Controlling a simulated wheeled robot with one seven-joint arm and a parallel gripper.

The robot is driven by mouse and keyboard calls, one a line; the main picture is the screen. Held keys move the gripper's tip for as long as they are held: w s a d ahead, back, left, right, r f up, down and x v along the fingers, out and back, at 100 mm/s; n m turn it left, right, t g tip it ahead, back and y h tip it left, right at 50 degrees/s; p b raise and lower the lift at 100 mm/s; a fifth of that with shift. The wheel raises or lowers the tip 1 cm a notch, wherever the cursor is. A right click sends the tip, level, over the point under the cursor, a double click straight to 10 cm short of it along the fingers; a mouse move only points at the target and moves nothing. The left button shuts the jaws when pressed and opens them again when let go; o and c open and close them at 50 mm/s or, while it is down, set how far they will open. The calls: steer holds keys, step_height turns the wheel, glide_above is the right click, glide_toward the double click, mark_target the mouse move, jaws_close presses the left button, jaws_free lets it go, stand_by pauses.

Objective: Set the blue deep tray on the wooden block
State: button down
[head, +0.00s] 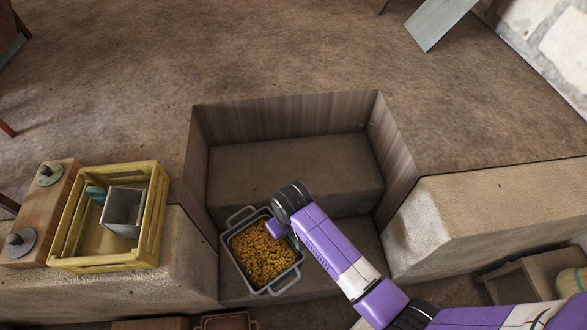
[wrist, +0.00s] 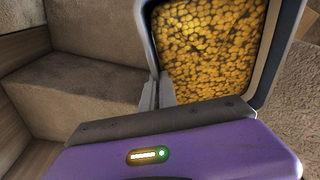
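The blue deep tray (head: 292,277) is grey-blue with a looped handle at two ends, and is full of small yellow-orange pieces. In the head view it is in or over the lower front part of the stepped recess. In the wrist view its rim (wrist: 285,45) fills the upper right. My gripper (head: 277,229) is at the tray's upper right edge. In the wrist view its fingers (wrist: 157,92) are close together at the rim's corner and seem shut on it. Whether the tray is lifted is unclear. A brown wooden block (head: 57,190) stands at far left, bearing two round grey knobbed pieces.
A yellow wooden crate (head: 103,264) with a grey box (head: 122,212) inside stands beside the block on the left ledge. Wood-lined walls (head: 290,115) enclose the recess. A raised ledge (head: 490,205) bounds it on the right. The recess's upper step (head: 290,170) is bare.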

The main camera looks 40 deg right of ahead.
steer(key=w+d+r+m+b, duration=0.3)
steer(key=w+d, duration=0.1)
steer(key=d, duration=0.3)
steer(key=w+d+r+m+b, duration=0.2)
steer(key=w+d+m, duration=0.2)
steer(key=d, duration=0.4)
steer(key=w+d+r+m+g+h+b, duration=0.15)
steer(key=d+r+m+b, duration=0.5)
steer(key=d+r, duration=0.65)
step_height(320, 180, down, 20)
steer(key=m+b, duration=0.1)
steer(key=b, duration=0.1)
steer(key=shift+d+f, duration=0.25)
steer(key=shift+d, duration=0.05)
steer(key=shift+t, duration=0.25)
steer(key=c, duration=2)
jaws_free()
steer(key=shift+f, duration=0.25)
steer(key=shift+c, duration=0.2)
steer(key=o, duration=0.4)
steer(key=shift+c, duration=0.2)
steer(key=shift+r, duration=0.1)
